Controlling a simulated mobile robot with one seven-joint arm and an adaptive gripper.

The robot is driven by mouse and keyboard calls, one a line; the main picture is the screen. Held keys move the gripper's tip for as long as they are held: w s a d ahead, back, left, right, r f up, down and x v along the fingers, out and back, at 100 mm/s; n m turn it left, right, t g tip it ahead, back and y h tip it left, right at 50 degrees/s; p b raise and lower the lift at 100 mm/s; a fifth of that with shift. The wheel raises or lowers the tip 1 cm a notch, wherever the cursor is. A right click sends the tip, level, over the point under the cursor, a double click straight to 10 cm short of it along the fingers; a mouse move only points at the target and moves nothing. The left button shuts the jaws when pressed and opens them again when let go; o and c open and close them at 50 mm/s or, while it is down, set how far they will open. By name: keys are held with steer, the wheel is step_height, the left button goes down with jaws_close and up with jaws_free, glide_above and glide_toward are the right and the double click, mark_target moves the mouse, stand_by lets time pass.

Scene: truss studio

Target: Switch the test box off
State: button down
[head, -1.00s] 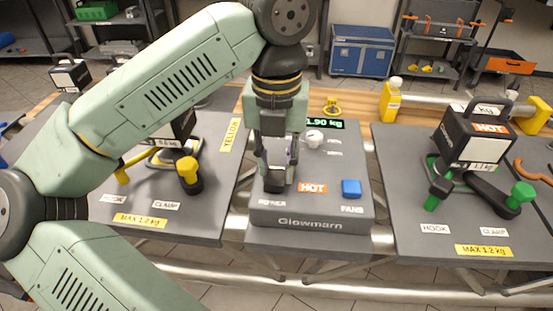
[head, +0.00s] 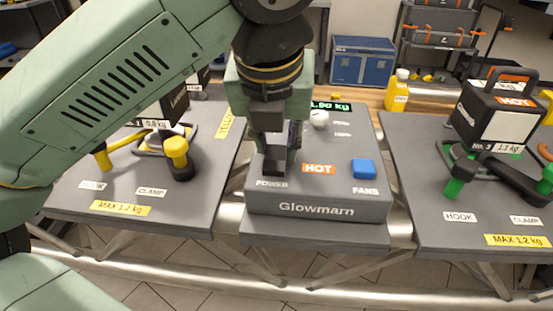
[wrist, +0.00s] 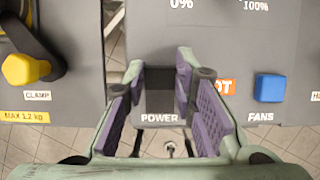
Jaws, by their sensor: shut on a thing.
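The test box (head: 330,205) is a grey Glowmarn console. Its front carries an orange HOT label, a blue FANS button (head: 363,168) and a POWER label, partly covered in the head view. My gripper (head: 275,165) points down at the box's left front, just behind the POWER label. In the wrist view, my gripper's fingers (wrist: 160,85) stand on both sides of a dark power switch (wrist: 160,92) above the POWER label, and are shut on it. The fingers hide its sides, and I cannot tell its position.
A white knob (head: 320,119) and a lit 1.90 kg display (head: 331,106) are at the box's back. Side panels with yellow (head: 177,150) and green (head: 461,170) handles flank it. A black HOT case (head: 495,115) stands on the right panel. A yellow bottle (head: 398,92) stands behind.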

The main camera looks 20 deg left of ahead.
mark_target(273, 171)
steer(key=shift+t, duration=0.3)
steer(key=c, duration=1.3)
jaws_free()
steer(key=shift+s+r, duration=0.1)
steer(key=v, duration=0.7)
steer(key=shift+s+d+r, duration=0.1)
steer(key=shift+r, duration=0.05)
